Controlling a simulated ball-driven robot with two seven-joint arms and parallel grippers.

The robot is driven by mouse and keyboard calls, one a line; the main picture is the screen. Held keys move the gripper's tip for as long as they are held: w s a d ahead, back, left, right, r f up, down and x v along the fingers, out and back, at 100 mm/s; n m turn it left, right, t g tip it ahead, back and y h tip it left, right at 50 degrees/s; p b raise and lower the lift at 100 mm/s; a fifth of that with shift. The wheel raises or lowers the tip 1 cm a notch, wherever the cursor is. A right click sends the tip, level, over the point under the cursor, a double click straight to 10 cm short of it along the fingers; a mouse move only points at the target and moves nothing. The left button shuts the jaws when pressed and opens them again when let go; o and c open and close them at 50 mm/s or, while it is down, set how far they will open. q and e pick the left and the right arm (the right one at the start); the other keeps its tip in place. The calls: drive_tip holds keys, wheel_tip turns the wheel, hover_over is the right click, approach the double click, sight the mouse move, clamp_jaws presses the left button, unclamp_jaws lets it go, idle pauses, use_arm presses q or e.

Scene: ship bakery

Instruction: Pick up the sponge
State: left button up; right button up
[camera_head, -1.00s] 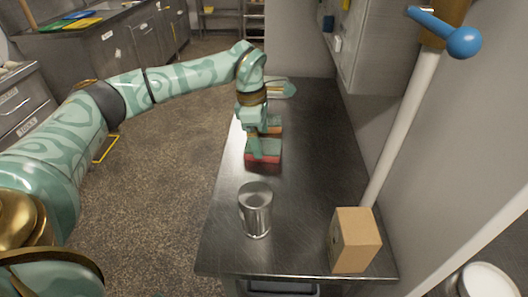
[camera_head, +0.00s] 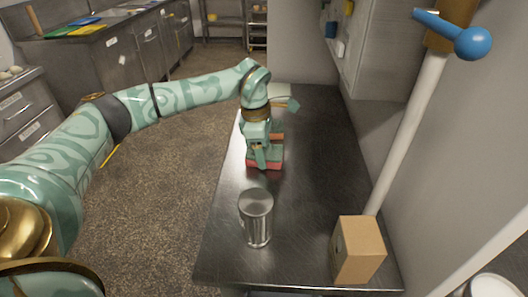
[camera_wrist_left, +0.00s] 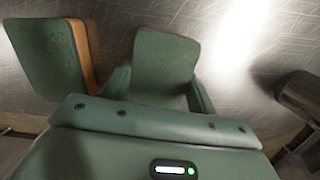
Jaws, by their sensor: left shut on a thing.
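A sponge with a red lower side (camera_head: 264,165) lies on the steel counter (camera_head: 312,190), under my left gripper (camera_head: 262,153). My left gripper points down and is shut on this sponge. The left wrist view shows the green top of the sponge (camera_wrist_left: 166,58) between the two fingers. A second sponge, green with an orange side, lies just beside it in the left wrist view (camera_wrist_left: 42,55). In the head view it shows partly behind the gripper (camera_head: 277,130). My right gripper is in neither view.
A metal can (camera_head: 257,217) stands on the counter in front of the gripper. A cardboard box (camera_head: 357,250) sits at the front right corner, close to a white pole (camera_head: 405,135). A pale green object (camera_head: 281,92) lies at the far end.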

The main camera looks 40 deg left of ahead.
sight(266, 153)
use_arm(q)
drive_tip(key=r, duration=0.1)
drive_tip(key=r+p, duration=0.1)
drive_tip(key=r, duration=0.1)
drive_tip(key=r+p, duration=0.1)
drive_tip(key=shift+s+d+r, duration=0.2)
drive_tip(key=shift+s+d, duration=0.05)
drive_tip(key=shift+s, duration=0.05)
drive_tip(key=s+d+r+p, duration=0.4)
drive_tip(key=s+d+r, duration=0.3)
drive_tip(key=s, duration=0.4)
drive_tip(key=shift+r, duration=0.7)
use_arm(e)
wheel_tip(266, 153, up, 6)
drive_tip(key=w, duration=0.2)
